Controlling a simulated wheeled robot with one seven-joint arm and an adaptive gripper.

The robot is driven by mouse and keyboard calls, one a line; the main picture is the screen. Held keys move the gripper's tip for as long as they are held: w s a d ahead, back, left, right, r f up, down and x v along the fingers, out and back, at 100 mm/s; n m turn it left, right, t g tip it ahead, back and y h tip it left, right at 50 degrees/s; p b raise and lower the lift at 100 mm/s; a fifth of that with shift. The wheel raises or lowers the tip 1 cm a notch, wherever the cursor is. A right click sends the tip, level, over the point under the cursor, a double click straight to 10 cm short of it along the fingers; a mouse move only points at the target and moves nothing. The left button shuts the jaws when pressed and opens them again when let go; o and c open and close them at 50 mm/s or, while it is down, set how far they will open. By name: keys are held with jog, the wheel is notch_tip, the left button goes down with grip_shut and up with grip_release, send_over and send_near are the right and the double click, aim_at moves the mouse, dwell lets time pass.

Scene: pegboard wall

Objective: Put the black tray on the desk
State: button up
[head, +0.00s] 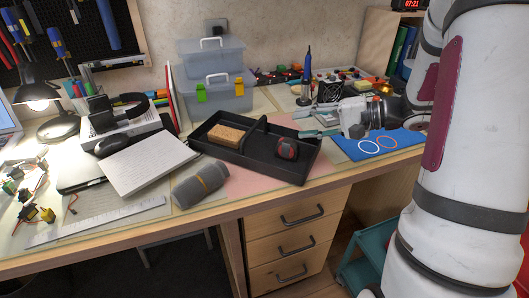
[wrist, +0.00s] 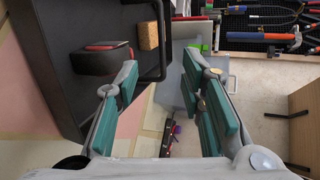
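The black tray (head: 248,164) appears to rest on the desk (head: 225,208), partly over a pink mat, with its front right corner near the desk's front edge. It has a raised divider with a handle. A tan block (head: 226,135) lies in its left part and a red and black object (head: 287,149) in its right part. My gripper (head: 312,124) is at the tray's right rear side. In the wrist view my gripper (wrist: 163,75) is open, with teal pads apart and nothing between them. The tray (wrist: 52,60) lies left of the fingers there, its handle bar near the left finger.
Grey storage boxes (head: 216,88) stand behind the tray. A notebook (head: 150,162) and a grey rolled case (head: 201,184) lie to its left. A blue mat (head: 378,152) with rings lies right. A soldering tool (head: 307,75) stands behind my gripper. Little desk is clear around the tray.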

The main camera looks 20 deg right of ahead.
jog(key=b, duration=0.1)
send_near(256, 127)
jog(key=x, duration=0.4)
jog(key=shift+s+a+f, duration=0.15)
jog(key=shift+s+a, duration=0.05)
jog(key=x, duration=0.2)
jog(key=b+x, duration=0.1)
jog(key=x, duration=0.2)
jog(key=shift+w+d, duration=0.15)
jog(key=shift+w, duration=0.2)
grip_shut()
